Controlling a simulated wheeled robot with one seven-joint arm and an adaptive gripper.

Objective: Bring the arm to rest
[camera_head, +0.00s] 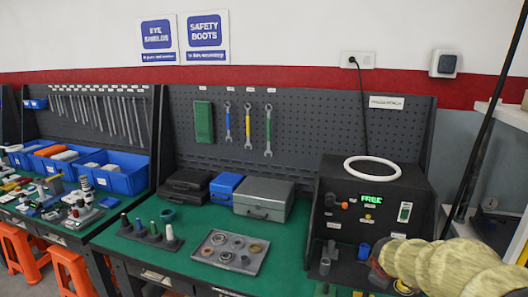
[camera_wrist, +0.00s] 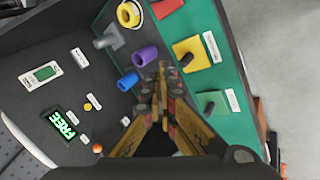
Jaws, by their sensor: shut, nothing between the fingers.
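My gripper (camera_wrist: 161,80) shows in the wrist view with its fingers together and nothing between them. It is above the front of the black test box and the green bench top. A purple cup (camera_wrist: 145,56) and a blue cup (camera_wrist: 127,82) are close beside the fingertips in that view; I cannot tell the height gap. In the head view my pale, banded arm enters at the lower right, in front of the box's right side. The fingers cannot be made out there.
The black test box (camera_head: 335,205) has a lit "FREE" display (camera_head: 371,200) and a white ring (camera_head: 373,170) on top. A tray of rings (camera_head: 225,262), a row of pegs (camera_head: 150,237) and a grey case (camera_head: 262,208) are on the bench. Some bench top left of the box is clear.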

